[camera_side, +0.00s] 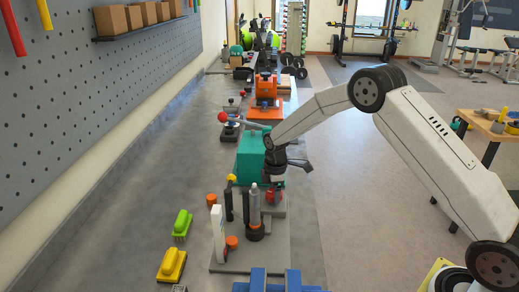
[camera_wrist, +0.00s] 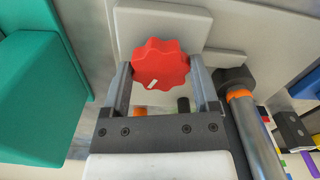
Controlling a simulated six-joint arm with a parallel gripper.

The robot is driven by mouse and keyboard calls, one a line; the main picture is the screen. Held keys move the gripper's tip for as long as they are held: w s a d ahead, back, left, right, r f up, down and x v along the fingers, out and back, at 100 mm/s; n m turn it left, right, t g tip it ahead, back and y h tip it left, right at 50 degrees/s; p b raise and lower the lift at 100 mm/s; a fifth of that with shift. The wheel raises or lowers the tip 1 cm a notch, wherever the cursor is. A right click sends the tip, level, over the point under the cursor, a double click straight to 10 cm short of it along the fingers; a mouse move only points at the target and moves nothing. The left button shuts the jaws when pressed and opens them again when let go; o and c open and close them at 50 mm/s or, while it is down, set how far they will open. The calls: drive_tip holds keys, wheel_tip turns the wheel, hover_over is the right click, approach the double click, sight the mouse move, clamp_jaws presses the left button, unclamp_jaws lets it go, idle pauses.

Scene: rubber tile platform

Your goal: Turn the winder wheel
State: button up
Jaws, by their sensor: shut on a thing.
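The winder wheel is a red scalloped knob (camera_wrist: 160,64) with a white mark at its lower edge. It is mounted on a light grey block (camera_wrist: 150,25). In the side view the red wheel (camera_side: 270,196) shows small beneath my wrist. My gripper (camera_wrist: 163,76) has one finger on each side of the wheel, shut on its rim. In the side view my gripper (camera_side: 276,184) points down, just in front of a teal box. The finger contact is partly hidden there.
The teal box (camera_side: 252,155) stands close behind; it fills the left of the wrist view (camera_wrist: 35,100). A grey cylinder (camera_side: 255,207) with an orange ring stands near the wheel, beside a white panel (camera_side: 217,232). Green (camera_side: 182,222) and yellow (camera_side: 172,264) brushes lie front left.

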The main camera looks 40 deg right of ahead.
drive_tip(key=m, duration=0.5)
drive_tip(key=shift+m, duration=0.3)
drive_tip(key=m, duration=0.4)
drive_tip(key=shift+m, duration=0.3)
drive_tip(key=m, duration=0.4)
drive_tip(key=shift+a, duration=0.1)
drive_tip(key=m, duration=0.5)
drive_tip(key=o, duration=1.1)
